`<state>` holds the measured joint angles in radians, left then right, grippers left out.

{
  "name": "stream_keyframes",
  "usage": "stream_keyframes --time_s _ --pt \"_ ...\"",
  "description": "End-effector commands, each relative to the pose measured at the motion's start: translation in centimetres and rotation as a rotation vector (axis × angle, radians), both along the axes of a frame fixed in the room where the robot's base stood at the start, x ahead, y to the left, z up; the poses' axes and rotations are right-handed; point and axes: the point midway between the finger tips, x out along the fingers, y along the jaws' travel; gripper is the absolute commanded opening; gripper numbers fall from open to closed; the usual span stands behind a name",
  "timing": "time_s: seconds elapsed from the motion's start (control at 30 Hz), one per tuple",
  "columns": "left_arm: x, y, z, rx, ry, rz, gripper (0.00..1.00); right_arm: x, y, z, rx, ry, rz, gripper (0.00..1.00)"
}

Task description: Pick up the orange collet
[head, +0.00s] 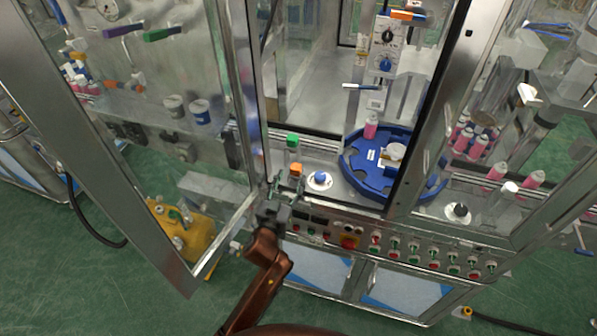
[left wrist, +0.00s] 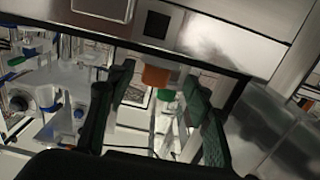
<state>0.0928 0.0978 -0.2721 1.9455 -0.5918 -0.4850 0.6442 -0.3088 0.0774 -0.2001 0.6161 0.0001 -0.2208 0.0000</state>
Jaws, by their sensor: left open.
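The orange collet (head: 296,168) is a small block near the front edge of the machine bench, just in front of a green-topped piece. My left gripper (head: 286,186) is at the bench edge, just on the near side of the orange collet. In the left wrist view the two dark fingers (left wrist: 160,88) stand apart, and the orange collet (left wrist: 156,77) shows between their tips in the picture. I cannot tell whether it lies fully between the fingers in depth. Nothing is gripped. My right gripper is not in view.
The green-topped piece (head: 292,140) stands behind the collet. A white disc with a blue knob (head: 320,179) is to the right, then a blue rotary table (head: 355,178) with a pink can. An open glass door (head: 190,165) stands at left. A button panel (head: 400,245) runs below.

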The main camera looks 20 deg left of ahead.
Motion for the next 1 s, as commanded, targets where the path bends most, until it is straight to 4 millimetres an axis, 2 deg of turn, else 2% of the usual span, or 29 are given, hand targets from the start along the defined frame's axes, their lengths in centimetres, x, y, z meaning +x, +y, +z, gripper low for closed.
stream_keyframes --time_s 0.1,0.3,0.5,0.63,1.0 --pt "1.5 -0.2 0.2 0.002 -0.002 0.002 0.47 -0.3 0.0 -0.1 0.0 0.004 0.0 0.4" --pt "4.2 -0.6 0.3 0.001 0.0 0.002 0.47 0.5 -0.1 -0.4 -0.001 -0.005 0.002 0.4" --pt "5.0 -0.7 0.3 0.0 0.0 0.0 0.47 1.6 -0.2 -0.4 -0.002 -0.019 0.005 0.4" --pt "5.0 -0.8 0.3 0.0 0.0 -0.001 0.47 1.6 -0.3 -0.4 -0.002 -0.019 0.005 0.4" --pt "5.0 -0.9 0.3 0.0 0.001 -0.002 0.22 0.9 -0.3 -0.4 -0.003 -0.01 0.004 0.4"
